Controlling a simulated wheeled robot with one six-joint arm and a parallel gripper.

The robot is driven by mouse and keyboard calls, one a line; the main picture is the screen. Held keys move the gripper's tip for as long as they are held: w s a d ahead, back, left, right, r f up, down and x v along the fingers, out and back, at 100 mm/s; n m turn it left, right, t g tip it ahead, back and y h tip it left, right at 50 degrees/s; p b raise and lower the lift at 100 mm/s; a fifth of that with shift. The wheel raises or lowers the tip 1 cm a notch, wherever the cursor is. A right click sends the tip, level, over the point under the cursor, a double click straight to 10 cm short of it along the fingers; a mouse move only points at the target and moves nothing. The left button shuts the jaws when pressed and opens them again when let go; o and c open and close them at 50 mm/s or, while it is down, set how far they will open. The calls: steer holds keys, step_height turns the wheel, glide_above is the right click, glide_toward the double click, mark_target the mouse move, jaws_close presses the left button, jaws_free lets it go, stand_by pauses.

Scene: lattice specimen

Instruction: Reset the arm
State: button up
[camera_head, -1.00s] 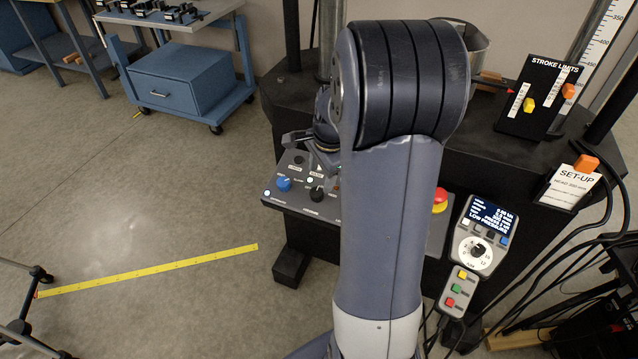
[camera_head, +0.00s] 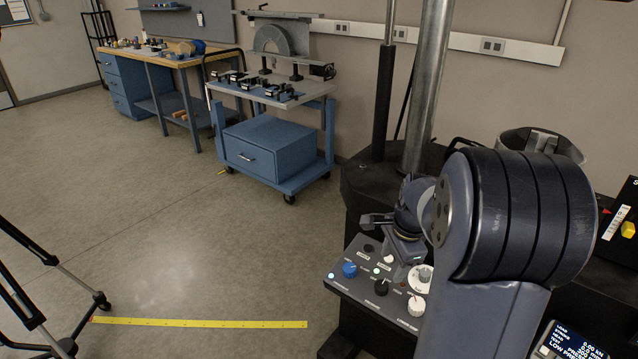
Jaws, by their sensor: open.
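My arm (camera_head: 500,225) fills the lower right of the head view, with its large dark-banded joint near the camera. My gripper (camera_head: 366,222) shows beyond it, to the left of the joint, above the control panel (camera_head: 375,300). The gripper is open, and I see nothing between its jaws. It appears apart from the panel's knobs. Part of the wrist is hidden behind the arm's big joint.
The black machine base with steel columns (camera_head: 427,90) stands behind my arm. A blue cart (camera_head: 275,150) and a workbench (camera_head: 160,60) stand along the back. A yellow floor strip (camera_head: 200,323) and tripod legs (camera_head: 50,270) are at left. The floor between is clear.

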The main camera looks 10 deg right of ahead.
mark_target(383, 284)
steer(key=f, duration=0.3)
steer(key=w+f, duration=0.1)
steer(key=f, duration=0.5)
steer(key=shift+w+a+f, duration=0.25)
steer(key=shift+w+f, duration=0.05)
